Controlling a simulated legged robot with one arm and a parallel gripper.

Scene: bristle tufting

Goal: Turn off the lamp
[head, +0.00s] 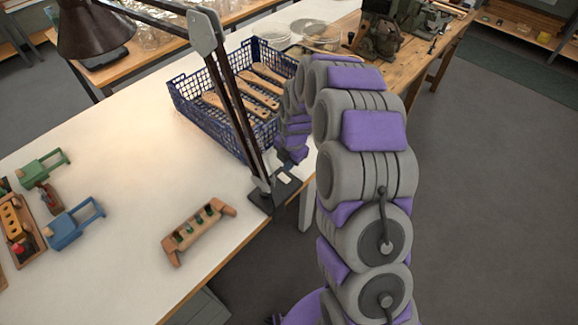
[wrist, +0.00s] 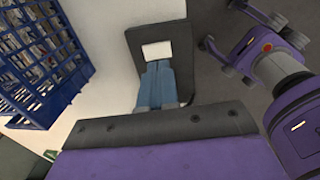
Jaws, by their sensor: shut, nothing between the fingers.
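The desk lamp has a dark shade (head: 92,28) at the upper left in the head view and a jointed arm (head: 232,100). Its dark square base (head: 274,193) stands at the table's edge. A white rectangular switch plate (wrist: 157,50) is on the base in the wrist view; it also shows small in the head view (head: 285,177). My gripper (wrist: 157,66) is shut and empty, its blue-grey fingertips just short of the white plate in the picture. I cannot tell whether they touch it. In the head view my arm partly hides the gripper.
A blue crate (head: 185,97) of wooden-handled brushes stands behind the lamp, close to my arm. A wooden block with green tufts (head: 198,232) lies on the white table (head: 120,150). Green and blue clamps lie at left. Grey floor is open at right.

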